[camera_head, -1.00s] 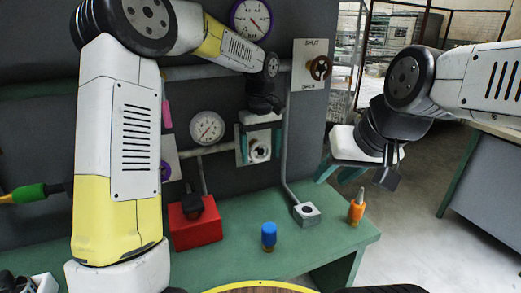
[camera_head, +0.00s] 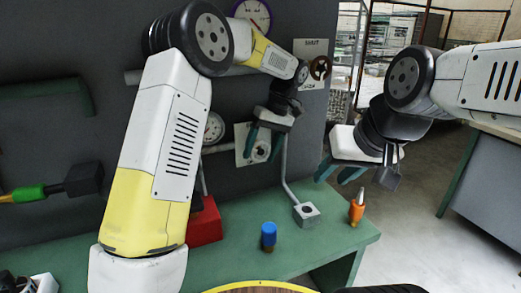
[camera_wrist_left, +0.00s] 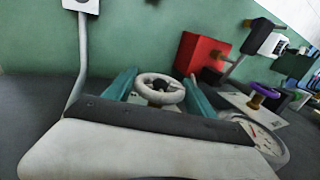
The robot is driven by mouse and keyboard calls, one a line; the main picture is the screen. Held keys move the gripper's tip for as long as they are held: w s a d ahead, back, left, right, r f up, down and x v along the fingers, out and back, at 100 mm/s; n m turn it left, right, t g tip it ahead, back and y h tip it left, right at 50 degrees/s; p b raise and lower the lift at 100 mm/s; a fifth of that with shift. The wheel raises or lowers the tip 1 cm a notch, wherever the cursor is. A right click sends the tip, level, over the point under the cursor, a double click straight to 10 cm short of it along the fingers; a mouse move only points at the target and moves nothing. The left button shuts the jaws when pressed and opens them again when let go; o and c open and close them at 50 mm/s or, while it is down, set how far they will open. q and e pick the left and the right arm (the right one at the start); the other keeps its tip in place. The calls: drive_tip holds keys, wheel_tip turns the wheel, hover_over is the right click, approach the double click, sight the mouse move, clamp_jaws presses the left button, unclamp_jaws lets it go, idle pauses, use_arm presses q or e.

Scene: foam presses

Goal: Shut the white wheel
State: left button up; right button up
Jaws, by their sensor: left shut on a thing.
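The white wheel (camera_head: 260,152) is on a pale plate (camera_head: 241,158) on the dark wall panel, partly hidden by my left gripper in the head view. It also shows in the left wrist view (camera_wrist_left: 160,88), a round rim on a brown hub. My left gripper (camera_head: 263,144) reaches it from above and is shut on it; its teal fingers lie on either side of the rim in the left wrist view (camera_wrist_left: 161,92). How far the wheel is turned cannot be told. My right gripper (camera_head: 338,173) is open and empty, right of the panel above the bench corner.
A brown wheel (camera_head: 320,67) on a marked plate is up to the right. A gauge (camera_head: 213,128), a red box (camera_head: 206,222) and a bent grey pipe (camera_head: 288,175) are near. The green bench (camera_head: 240,260) holds a blue-capped item (camera_head: 268,236) and an orange one (camera_head: 356,208).

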use_arm(q)
drive_tip(key=o, duration=1.4)
drive_tip(key=shift+r, duration=0.1)
drive_tip(key=v, duration=0.7)
drive_tip(key=shift+d+r, duration=0.2)
